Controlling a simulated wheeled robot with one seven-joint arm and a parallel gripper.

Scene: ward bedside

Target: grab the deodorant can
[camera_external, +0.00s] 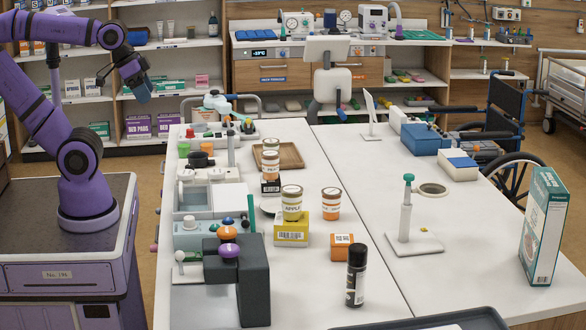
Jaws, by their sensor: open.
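A black can with a grey-white label band (356,275) stands upright near the front of the white table (330,295); it looks like the deodorant can, though its print is too small to read. My gripper (144,96) is at the upper left, raised well away from the can, in front of the back shelves. It is small in the picture, points down and holds nothing that I can see. It is open.
An orange box (342,247) stands just behind the can. Jars, including an apple jar (292,204) on a yellow box (291,233), stand further back. A dark grey block-shaped device (255,285) is left of the can. A dark tray (440,322) lies at the front edge.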

